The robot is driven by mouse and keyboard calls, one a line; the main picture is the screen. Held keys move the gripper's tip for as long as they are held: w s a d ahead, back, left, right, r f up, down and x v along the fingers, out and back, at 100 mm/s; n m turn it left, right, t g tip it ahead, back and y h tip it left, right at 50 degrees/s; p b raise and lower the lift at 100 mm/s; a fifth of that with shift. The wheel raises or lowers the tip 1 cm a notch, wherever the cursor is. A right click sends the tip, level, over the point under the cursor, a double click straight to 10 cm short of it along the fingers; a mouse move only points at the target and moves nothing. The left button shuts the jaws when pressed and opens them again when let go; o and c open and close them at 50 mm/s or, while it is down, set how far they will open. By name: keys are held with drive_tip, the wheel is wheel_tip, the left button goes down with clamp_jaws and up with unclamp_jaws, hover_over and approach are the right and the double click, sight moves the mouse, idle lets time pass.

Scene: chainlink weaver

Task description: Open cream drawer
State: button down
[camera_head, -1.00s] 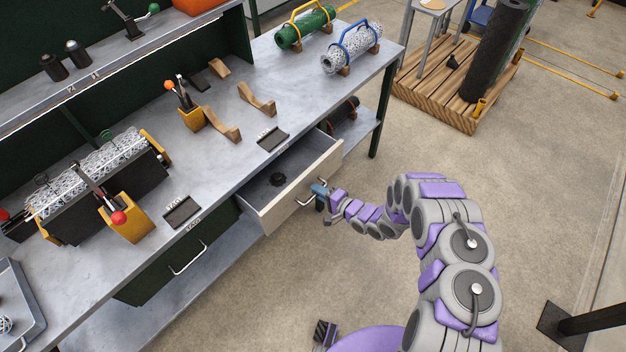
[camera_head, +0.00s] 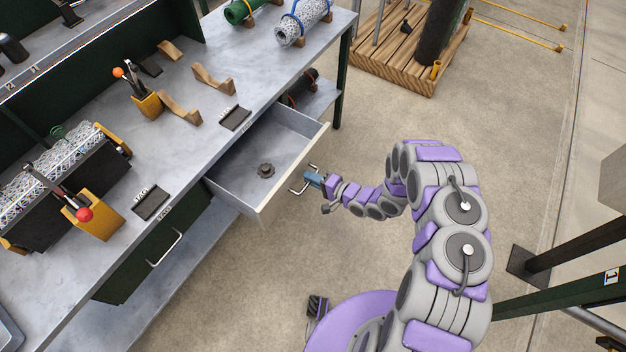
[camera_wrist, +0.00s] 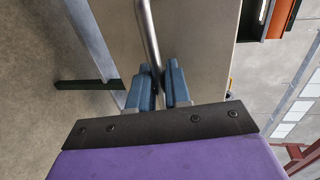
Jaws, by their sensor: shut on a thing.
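The cream drawer (camera_head: 292,176) stands pulled well out from under the grey workbench. Its inside is visible, with a small dark round part (camera_head: 266,170) on its floor. My gripper (camera_head: 308,180) is at the drawer's front, shut on the metal bar handle (camera_head: 296,190). In the wrist view, the blue fingers of my gripper (camera_wrist: 158,88) are on either side of the handle bar (camera_wrist: 148,38), with the cream drawer front (camera_wrist: 195,45) behind it.
A closed green drawer (camera_head: 150,250) with a bar handle is to the left. The bench top (camera_head: 215,130) holds wooden cradles, lever stands and a mesh roll. A wooden pallet (camera_head: 400,70) stands at the back. The floor around my arm is clear.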

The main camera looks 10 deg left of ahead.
drive_tip(key=shift+s+d+f, duration=0.2)
drive_tip(key=shift+s+f, duration=0.1)
drive_tip(key=shift+s, duration=0.1)
drive_tip(key=c, duration=1.4)
unclamp_jaws()
drive_tip(key=shift+d, duration=0.4)
drive_tip(key=shift+o, duration=0.3)
drive_tip(key=shift+w+d+r, duration=0.1)
drive_tip(key=shift+d+r, duration=0.15)
drive_tip(key=shift+d, duration=0.15)
drive_tip(key=p+v, duration=0.2)
drive_tip(key=v, duration=1.5)
drive_tip(key=shift+d, duration=0.2)
drive_tip(key=shift+d+f, duration=0.1)
